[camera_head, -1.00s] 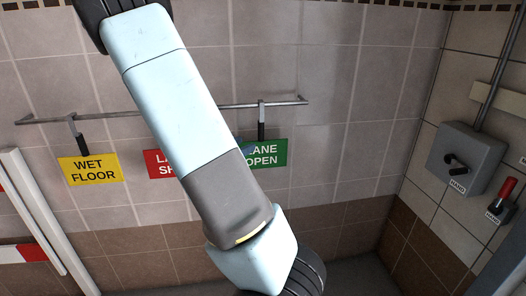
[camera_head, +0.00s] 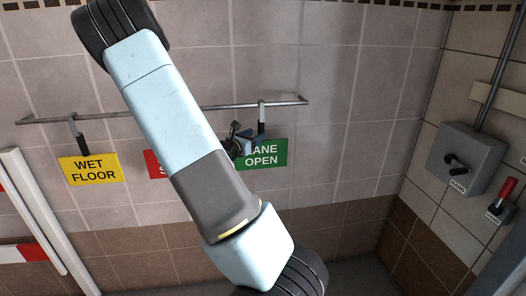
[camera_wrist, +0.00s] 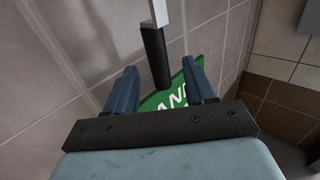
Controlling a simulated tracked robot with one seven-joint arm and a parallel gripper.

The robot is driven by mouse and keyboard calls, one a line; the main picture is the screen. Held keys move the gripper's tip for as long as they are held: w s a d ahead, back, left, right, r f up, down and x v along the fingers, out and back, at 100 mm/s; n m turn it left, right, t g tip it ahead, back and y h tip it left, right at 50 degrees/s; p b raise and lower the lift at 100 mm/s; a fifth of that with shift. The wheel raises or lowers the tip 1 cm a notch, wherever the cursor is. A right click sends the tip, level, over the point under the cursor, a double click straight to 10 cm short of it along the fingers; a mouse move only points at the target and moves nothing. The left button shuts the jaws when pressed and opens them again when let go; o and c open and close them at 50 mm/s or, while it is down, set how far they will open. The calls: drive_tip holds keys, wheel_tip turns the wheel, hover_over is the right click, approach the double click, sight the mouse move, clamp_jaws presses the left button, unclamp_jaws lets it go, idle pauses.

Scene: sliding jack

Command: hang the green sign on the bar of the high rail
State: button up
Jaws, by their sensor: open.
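The green "LANE OPEN" sign (camera_head: 268,154) hangs by its hook from the right part of a grey wall rail (camera_head: 230,107). In the wrist view the sign (camera_wrist: 181,83) shows below its black hanger grip (camera_wrist: 154,58), which stands between the two blue fingers. My gripper (camera_head: 247,143) is at the sign's upper left in the head view, partly hidden by my arm. In the wrist view my gripper (camera_wrist: 160,85) is open around the grip, with a gap on each side. I cannot tell whether this rail is the high rail.
A yellow "WET FLOOR" sign (camera_head: 90,169) and a red sign (camera_head: 155,163), mostly behind my arm, are on the same wall. A white post (camera_head: 36,215) stands at left. A grey switch box (camera_head: 466,158) and a red-handled lever (camera_head: 505,195) are on the right wall.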

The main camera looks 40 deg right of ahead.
sight(260, 131)
drive_tip(key=shift+x, duration=2.55)
drive_tip(key=shift+w+r, duration=0.1)
drive_tip(key=shift+r, duration=0.05)
clamp_jaws()
